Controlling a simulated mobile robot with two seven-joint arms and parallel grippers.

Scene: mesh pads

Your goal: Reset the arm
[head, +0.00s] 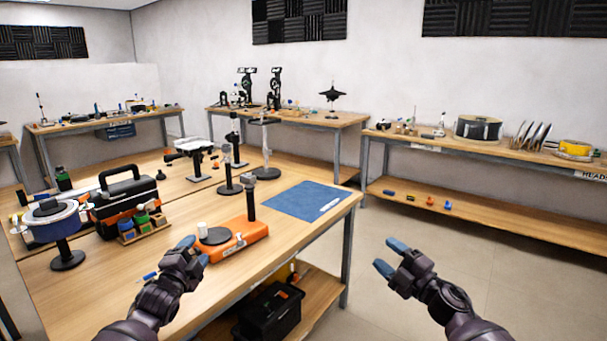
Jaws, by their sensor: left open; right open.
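My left gripper (194,248) is in the head view, over the front edge of the near workbench, close in front of an orange device (241,240) with a black round plate. The picture does not show clearly whether its fingertips touch the device. It is open and nothing shows between its fingers. My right gripper (388,257) is over the bare floor to the right of the bench. Its blue-tipped fingers are apart and it is empty. Both arms reach in from the bottom of the view.
A black case (270,312) sits on the lower shelf. Floor (480,270) is clear at right, before another bench (490,152).

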